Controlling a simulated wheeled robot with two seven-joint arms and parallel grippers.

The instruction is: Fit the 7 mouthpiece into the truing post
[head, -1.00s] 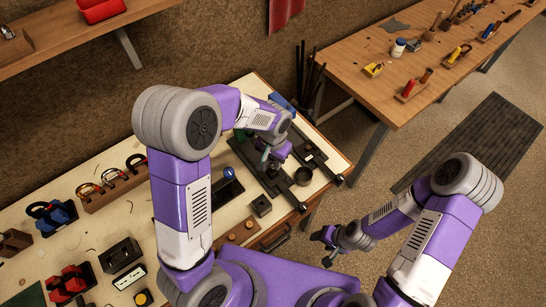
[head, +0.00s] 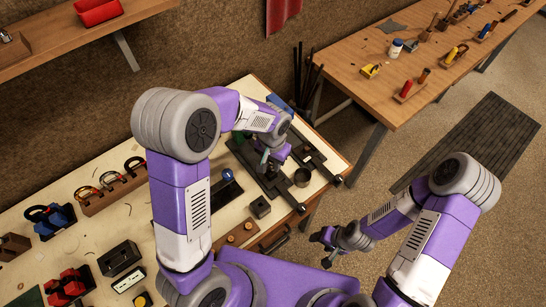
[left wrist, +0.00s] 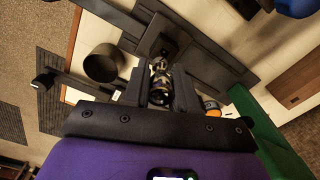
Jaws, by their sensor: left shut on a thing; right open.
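My left gripper (head: 268,166) is over the dark fixture on the far right part of the bench, pointing down. In the left wrist view it is shut on a small shiny metal piece (left wrist: 160,90), which looks like the mouthpiece; no number on it is readable. A dark square block (left wrist: 158,42), probably the truing post, stands just beyond the held piece on the dark fixture. The piece lines up with the block in this view; I cannot tell whether they touch. In the head view the gripper mostly hides both. My right gripper (head: 324,240) is open and empty, beside the bench.
An orange-topped item (left wrist: 211,107) and a green block (left wrist: 262,125) lie close to the fingers.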

